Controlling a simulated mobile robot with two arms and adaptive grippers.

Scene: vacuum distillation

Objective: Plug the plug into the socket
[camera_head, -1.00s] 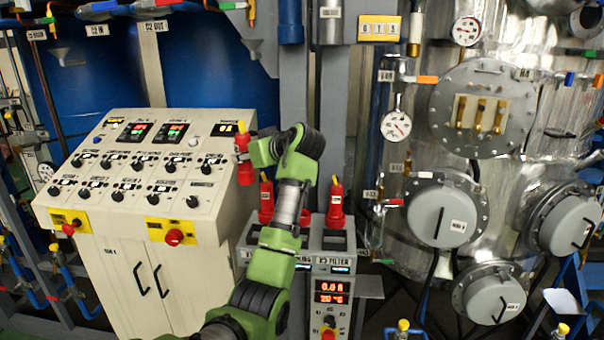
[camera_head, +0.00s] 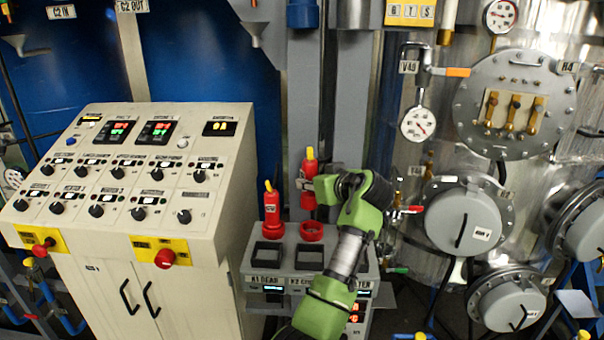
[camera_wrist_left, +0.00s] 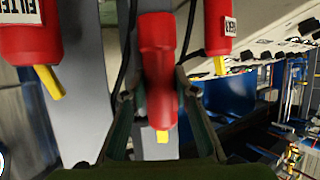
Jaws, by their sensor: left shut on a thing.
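A red plug (camera_head: 309,183) with a yellow tip is held upright in the head view. My left gripper (camera_head: 317,186) is shut on it from the right. In the left wrist view the same plug (camera_wrist_left: 158,75) sits between the two fingers. A red ring-shaped socket (camera_head: 312,231) on the grey unit is empty, and the plug hangs above it, apart from it. My right gripper is not in view.
Another red plug (camera_head: 271,212) stands in the unit just left of the empty socket. The wrist view shows two neighbouring red plugs, one labelled FILTER (camera_wrist_left: 28,30). A cream control console (camera_head: 130,200) stands left; a steel vessel (camera_head: 480,150) stands right.

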